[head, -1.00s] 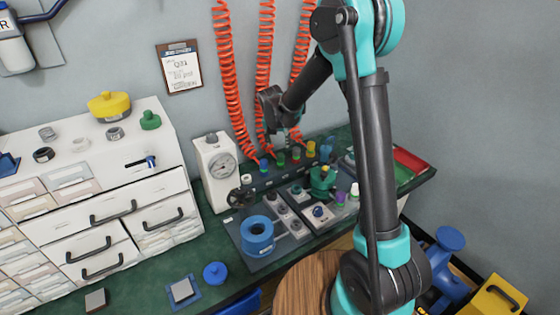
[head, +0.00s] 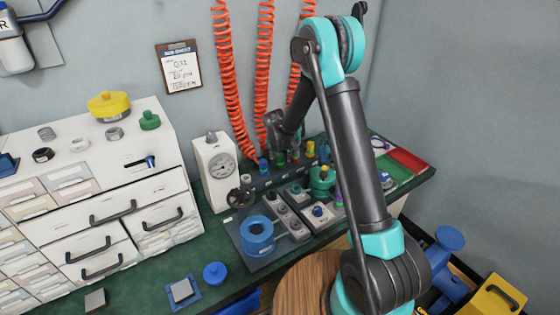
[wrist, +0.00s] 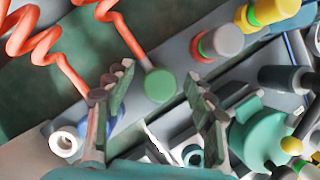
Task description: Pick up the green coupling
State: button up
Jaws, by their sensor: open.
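The green coupling (wrist: 159,85) shows from above as a round green cap in the wrist view, standing in a grey rail. In the head view it is a small green piece (head: 281,159) in the row at the back of the bench, partly crowded by my gripper. My gripper (wrist: 157,92) is open, with one finger on each side of the green cap in the picture, pointing down over it. I see no contact; the height gap cannot be told.
A teal valve body (wrist: 258,138) is close at right. Red coiled hoses (head: 266,80) hang behind. A gauge box (head: 214,170) stands left.

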jog(key=shift+f, duration=0.1)
jog(key=shift+c, duration=0.4)
grip_shut()
